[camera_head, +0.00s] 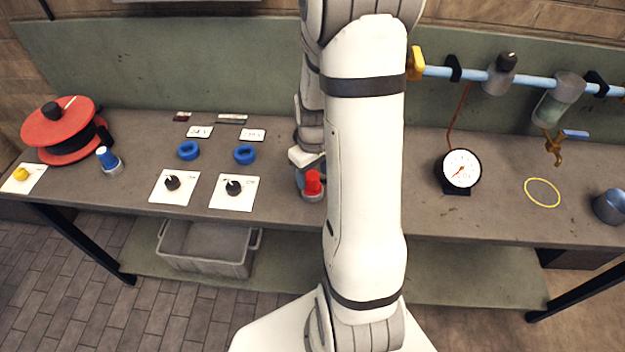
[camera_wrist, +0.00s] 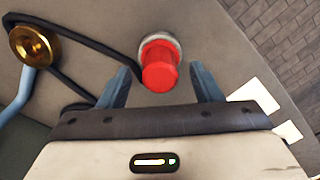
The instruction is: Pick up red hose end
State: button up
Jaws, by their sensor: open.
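The red hose end (camera_head: 313,183) is a short red cylinder with a grey metal collar on the bench, just left of my arm in the head view. In the wrist view the red hose end (camera_wrist: 160,72) lies between the tips of my gripper (camera_wrist: 162,84). The blue fingers are apart on either side of it, with gaps showing. I cannot tell how far above or around it the fingers are. My arm hides most of the gripper in the head view.
A black hose and a brass fitting (camera_wrist: 34,45) lie near it in the wrist view. A blue hose end (camera_head: 108,159), blue rings (camera_head: 188,151) and white cards with black knobs stand left. A gauge (camera_head: 459,169) stands right. A grey bin (camera_head: 205,248) sits below.

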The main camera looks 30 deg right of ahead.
jog(key=shift+f, duration=0.85)
jog(key=c, duration=1.2)
jog(key=shift+o, duration=0.2)
jog(key=shift+r, duration=0.1)
notch_tip(320, 180, up, 10)
jog(key=shift+f+b, duration=0.1)
jog(key=shift+b, duration=0.55)
